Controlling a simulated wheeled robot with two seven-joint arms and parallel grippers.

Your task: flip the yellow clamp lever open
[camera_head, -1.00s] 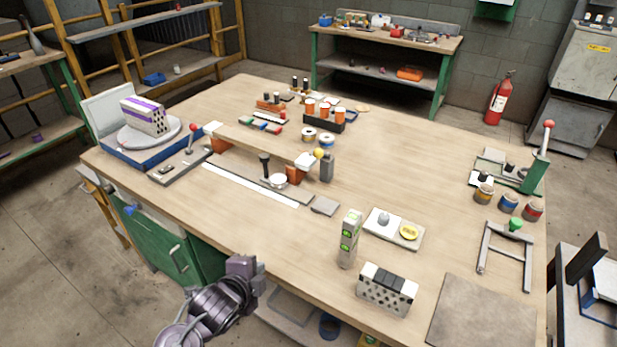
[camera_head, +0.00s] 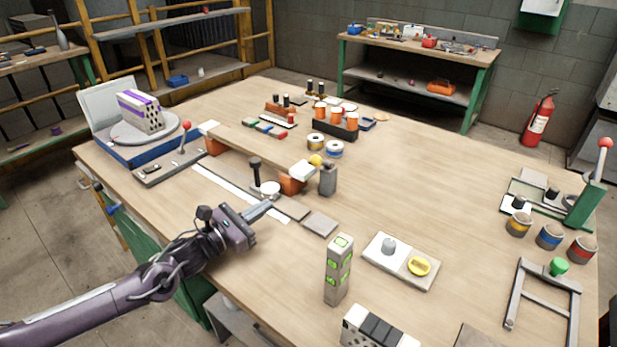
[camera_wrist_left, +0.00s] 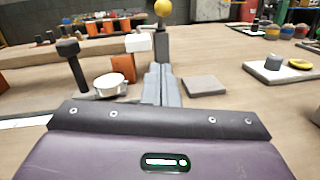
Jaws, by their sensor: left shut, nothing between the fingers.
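The clamp lever shows as a yellow ball knob (camera_head: 316,160) by a dark grey block (camera_head: 328,180), at the right end of a wooden beam. In the left wrist view the yellow knob (camera_wrist_left: 163,7) stands at the top middle, above the dark block (camera_wrist_left: 162,45). My left gripper (camera_head: 273,198) reaches in over the table's near side, short of the lever and apart from it. Its fingers (camera_wrist_left: 161,70) are shut and empty, pointing toward the block. The lower part of the lever is hard to make out. My right gripper is in neither view.
A black-handled tool (camera_head: 255,170) and a round white-topped piece (camera_head: 270,188) stand left of the clamp, close to my fingers. A flat grey plate (camera_head: 320,224) lies to the right. A green-marked post (camera_head: 339,270) stands nearer.

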